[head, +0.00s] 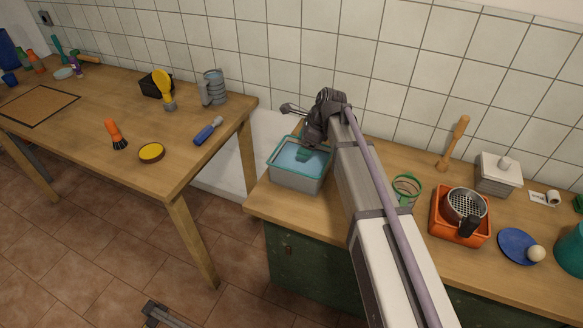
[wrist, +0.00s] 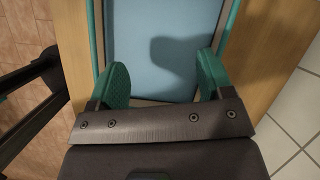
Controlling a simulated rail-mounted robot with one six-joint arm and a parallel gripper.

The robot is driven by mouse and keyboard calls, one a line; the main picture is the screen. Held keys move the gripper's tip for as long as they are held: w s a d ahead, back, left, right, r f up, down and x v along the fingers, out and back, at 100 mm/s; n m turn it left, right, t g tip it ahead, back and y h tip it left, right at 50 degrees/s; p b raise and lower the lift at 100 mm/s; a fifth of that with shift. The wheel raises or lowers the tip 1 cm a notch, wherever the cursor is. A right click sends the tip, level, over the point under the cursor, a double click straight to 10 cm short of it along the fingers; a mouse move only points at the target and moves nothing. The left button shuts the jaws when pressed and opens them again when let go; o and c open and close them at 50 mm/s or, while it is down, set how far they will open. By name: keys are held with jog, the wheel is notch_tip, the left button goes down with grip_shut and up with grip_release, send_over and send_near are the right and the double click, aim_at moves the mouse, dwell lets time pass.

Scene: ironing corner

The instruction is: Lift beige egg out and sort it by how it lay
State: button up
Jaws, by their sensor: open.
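A tub (head: 297,180) with a teal rim and light-blue water stands at the left end of the right-hand counter. My gripper (head: 304,154) is over the tub, pointing down, with its teal fingers apart. In the wrist view my gripper (wrist: 163,76) has nothing between the fingers, and the tub's water (wrist: 150,25) below shows only a dark shadow. I see no egg in the visible part of the water; my arm and gripper hide some of it. A beige round object (head: 537,254), possibly an egg, is at the blue plate (head: 514,243) on the right.
Right of my arm stand a green-rimmed container (head: 407,187), an orange bin (head: 446,232) holding a metal strainer (head: 464,204), a white lidded box (head: 497,176) and a wooden tool (head: 453,143). A teal container (head: 571,252) is at the right edge. The left table (head: 105,135) is separated by a gap.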

aim_at(295, 160)
jog(key=b+x, duration=0.5)
jog(key=x, duration=0.1)
jog(key=shift+s+d+b, duration=0.1)
jog(key=shift+d+b, duration=0.05)
jog(key=shift+b, duration=0.15)
jog(key=shift+r, duration=0.1)
jog(key=b+x, duration=0.4)
jog(key=x, duration=0.1)
jog(key=shift+b, duration=0.4)
jog(key=c, duration=0.7)
